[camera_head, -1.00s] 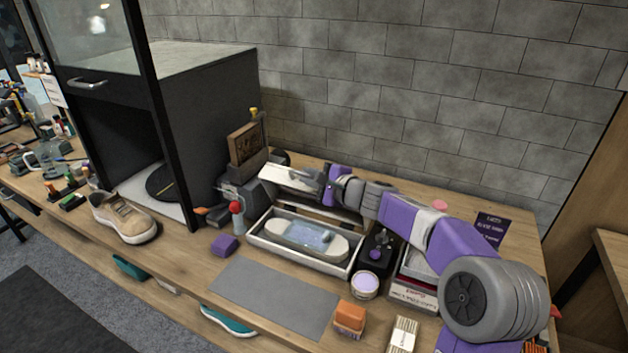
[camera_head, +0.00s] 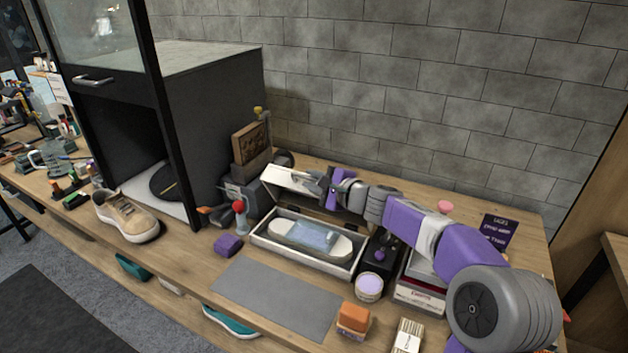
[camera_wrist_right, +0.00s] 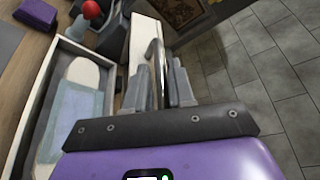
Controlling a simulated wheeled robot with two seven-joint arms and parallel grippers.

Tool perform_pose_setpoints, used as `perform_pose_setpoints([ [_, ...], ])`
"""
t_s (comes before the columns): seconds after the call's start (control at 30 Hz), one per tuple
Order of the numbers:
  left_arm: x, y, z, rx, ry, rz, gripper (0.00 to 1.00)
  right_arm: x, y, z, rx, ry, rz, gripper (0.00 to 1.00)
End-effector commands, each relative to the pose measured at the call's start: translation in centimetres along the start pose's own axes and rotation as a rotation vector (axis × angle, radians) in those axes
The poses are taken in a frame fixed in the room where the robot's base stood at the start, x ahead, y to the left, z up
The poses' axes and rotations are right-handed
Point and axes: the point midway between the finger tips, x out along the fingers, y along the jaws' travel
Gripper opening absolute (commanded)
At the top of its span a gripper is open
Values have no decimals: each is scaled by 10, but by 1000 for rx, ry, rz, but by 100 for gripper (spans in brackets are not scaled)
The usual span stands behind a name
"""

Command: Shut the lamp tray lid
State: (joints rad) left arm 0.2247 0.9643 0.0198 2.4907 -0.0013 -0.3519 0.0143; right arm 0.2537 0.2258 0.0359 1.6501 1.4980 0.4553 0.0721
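The lamp tray (camera_head: 262,243) is a white-rimmed box on the wooden bench, with a pale sole-shaped piece and a bluish translucent sheet (camera_head: 314,235) inside. It also shows at the left of the right wrist view (camera_wrist_right: 31,118). Its white lid (camera_head: 288,181) stands raised and tilted over the back of the tray, so the tray is open at the front. My arm hides part of the lid. My left gripper is not in view.
A beige sneaker (camera_head: 127,216) stands left, by the black cabinet (camera_head: 213,130). A purple block (camera_head: 228,245), a red-topped bottle (camera_head: 239,216), a lilac jar (camera_head: 369,287) and an orange block (camera_head: 353,318) surround the tray. The grey mat (camera_head: 275,298) in front is bare.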

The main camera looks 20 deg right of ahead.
Motion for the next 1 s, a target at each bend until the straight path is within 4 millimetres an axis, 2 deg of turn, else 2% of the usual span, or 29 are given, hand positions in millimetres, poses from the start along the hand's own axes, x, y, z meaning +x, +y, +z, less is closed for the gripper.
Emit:
perform_pose_setpoints([
  [0.17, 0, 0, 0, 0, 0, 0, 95, -8, -2, 1, -2, 0, -3, 23],
  [0.4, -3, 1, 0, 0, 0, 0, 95, -48, -2, 0, -1, 2, -3, 23],
  [0.6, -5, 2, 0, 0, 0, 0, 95, -71, -1, 0, -1, 1, -1, 23],
  [0.93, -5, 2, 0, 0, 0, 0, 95, -76, 0, -1, 1, 1, 1, 23],
  [1.0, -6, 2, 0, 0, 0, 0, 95, -76, 0, 0, 1, 1, 1, 12],
])
